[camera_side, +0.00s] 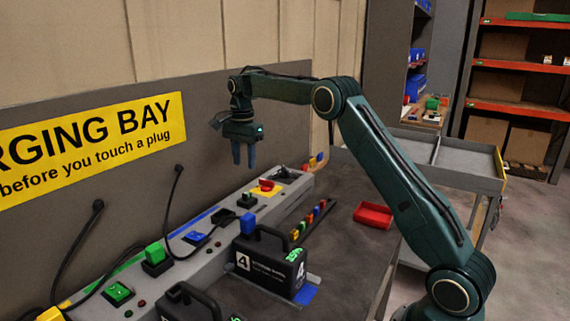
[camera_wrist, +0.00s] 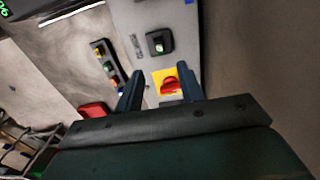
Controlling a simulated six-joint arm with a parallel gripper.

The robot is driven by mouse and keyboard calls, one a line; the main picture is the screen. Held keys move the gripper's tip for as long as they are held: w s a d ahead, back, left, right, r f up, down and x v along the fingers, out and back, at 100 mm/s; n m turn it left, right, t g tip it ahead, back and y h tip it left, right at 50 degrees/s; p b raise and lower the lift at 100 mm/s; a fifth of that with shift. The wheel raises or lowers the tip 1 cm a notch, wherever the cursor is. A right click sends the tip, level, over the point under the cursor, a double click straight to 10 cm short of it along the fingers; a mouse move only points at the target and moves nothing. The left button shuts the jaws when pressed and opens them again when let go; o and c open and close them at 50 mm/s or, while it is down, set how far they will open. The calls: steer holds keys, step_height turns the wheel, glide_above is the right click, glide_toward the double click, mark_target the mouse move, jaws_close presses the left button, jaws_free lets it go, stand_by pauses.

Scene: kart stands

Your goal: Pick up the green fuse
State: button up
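A black fuse strip (camera_wrist: 97,45) with small coloured fuses shows left of the fingers in the wrist view. A small green piece that looks like the green fuse (camera_wrist: 108,66) sits among them. In the side view the row of coloured fuses (camera_side: 310,222) lies on the grey bench, right of the black battery case; the pieces are too small there to tell the green one surely. My gripper (camera_side: 244,160) points down, high above the back of the bench, with its fingers apart and empty. In the wrist view the fingers (camera_wrist: 160,73) frame a red switch.
The red rotary switch (camera_side: 267,186) sits on a yellow plate on the raised ledge. The handled black battery case (camera_side: 265,262) stands in front of the strip. A red tray (camera_side: 373,215) is to the right, with bare bench around it. Cables hang at the left wall.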

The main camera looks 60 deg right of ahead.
glide_above(247, 193)
steer(key=shift+w+f, duration=0.15)
steer(key=shift+f, duration=2.45)
steer(key=shift+f, duration=2.6)
jaws_close()
